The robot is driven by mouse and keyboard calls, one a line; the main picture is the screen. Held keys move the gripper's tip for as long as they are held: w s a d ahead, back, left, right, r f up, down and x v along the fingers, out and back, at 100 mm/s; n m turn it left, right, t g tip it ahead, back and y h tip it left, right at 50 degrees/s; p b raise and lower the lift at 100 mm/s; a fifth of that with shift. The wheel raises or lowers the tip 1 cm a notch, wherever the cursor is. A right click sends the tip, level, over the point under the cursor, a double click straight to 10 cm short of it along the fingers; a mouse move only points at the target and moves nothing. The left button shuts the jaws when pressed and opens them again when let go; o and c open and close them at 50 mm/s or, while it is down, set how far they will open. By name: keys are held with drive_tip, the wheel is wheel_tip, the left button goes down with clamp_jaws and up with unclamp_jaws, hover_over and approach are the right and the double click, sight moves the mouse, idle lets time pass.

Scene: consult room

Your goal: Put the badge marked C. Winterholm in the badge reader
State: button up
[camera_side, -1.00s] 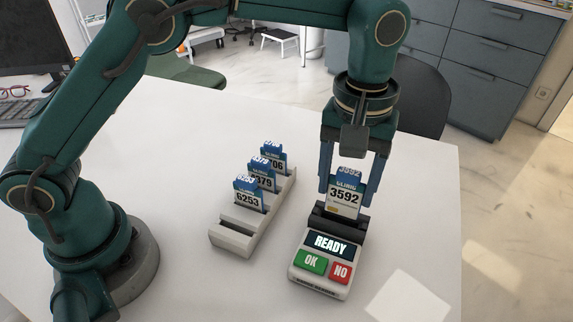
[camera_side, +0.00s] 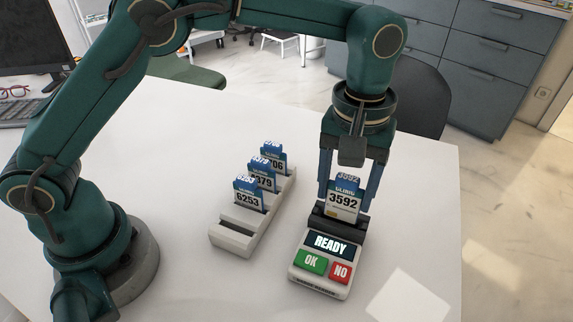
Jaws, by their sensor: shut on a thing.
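A white and blue badge with the number 3592 (camera_side: 343,202) stands upright at the dark slot of the badge reader (camera_side: 320,277). Its lower edge is at the slot; how deep it sits I cannot tell. My gripper (camera_side: 348,190) is shut on this badge from above, one finger at each side. The reader's screen says READY, above a green OK button and a red NO button. No name, such as C. Winterholm, is readable on any badge; only numbers show.
A pale rack (camera_side: 232,238) left of the reader holds more badges, the front one marked 6253 (camera_side: 248,197); those behind are partly covered. The rack's front slot looks empty. A white sheet or light patch (camera_side: 408,298) lies right of the reader.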

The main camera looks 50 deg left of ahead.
sight(348, 177)
drive_tip(key=shift+f, duration=1.55)
idle(0.9)
drive_tip(key=o, duration=1.4)
drive_tip(key=shift+r, duration=3.5)
